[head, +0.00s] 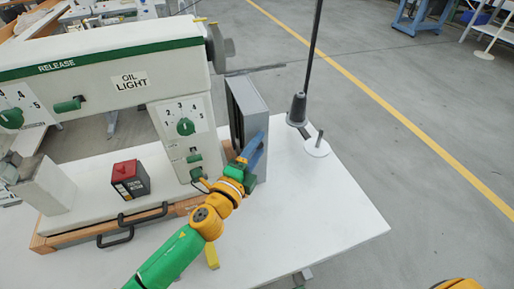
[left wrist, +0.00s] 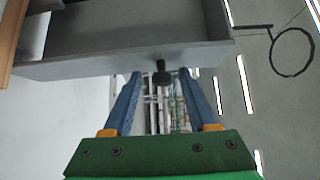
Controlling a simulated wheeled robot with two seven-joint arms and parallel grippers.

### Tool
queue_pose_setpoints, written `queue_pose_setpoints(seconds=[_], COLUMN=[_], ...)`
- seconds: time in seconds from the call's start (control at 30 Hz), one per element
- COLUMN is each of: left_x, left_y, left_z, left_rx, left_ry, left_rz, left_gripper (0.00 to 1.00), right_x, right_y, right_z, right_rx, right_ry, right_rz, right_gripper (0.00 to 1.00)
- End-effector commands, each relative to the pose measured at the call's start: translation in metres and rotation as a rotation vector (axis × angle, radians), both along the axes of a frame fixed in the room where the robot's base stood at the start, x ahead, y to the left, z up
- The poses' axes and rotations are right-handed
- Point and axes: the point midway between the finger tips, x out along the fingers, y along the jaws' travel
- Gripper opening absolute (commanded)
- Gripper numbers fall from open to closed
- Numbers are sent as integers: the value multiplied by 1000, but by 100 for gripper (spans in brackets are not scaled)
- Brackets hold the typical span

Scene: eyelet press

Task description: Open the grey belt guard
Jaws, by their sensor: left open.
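The grey belt guard (head: 252,112) is a tall box at the right end of the sewing machine's body, with a dark strip along its left side. In the left wrist view its grey face (left wrist: 130,48) fills the upper part, and a small dark knob (left wrist: 161,74) sticks out from its edge. My left gripper (head: 256,146) is at the guard's front right side. Its two blue fingers (left wrist: 161,78) are open, one on each side of the knob; I cannot tell if they touch it. My right gripper is not in view.
A white table (head: 325,215) carries the machine (head: 110,65). A red-topped black box (head: 130,179) sits left of my arm. A thread stand with a dark cone (head: 297,108) stands right of the guard. The table's right part is mostly clear.

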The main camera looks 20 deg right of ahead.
Motion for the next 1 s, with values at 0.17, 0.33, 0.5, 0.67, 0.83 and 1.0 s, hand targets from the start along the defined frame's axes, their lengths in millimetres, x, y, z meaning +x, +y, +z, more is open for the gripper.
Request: queue_pose_setpoints(seconds=[0.17,0.33,0.5,0.67,0.83,1.0], left_x=[0,0,0,0,0,0], left_y=[0,0,0,1,1,1], left_z=[0,0,0,1,1,1], left_rx=[0,0,-1,-1,-1,-1], left_ry=[0,0,-1,-1,-1,-1], left_rz=[0,0,1,2,2,2], left_gripper=[31,0,0,0,0,0], right_x=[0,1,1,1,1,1], right_y=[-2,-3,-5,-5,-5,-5], right_z=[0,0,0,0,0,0], right_rx=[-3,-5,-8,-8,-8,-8], right_ry=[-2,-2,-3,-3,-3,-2], right_rz=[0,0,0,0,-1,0], right_gripper=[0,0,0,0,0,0])
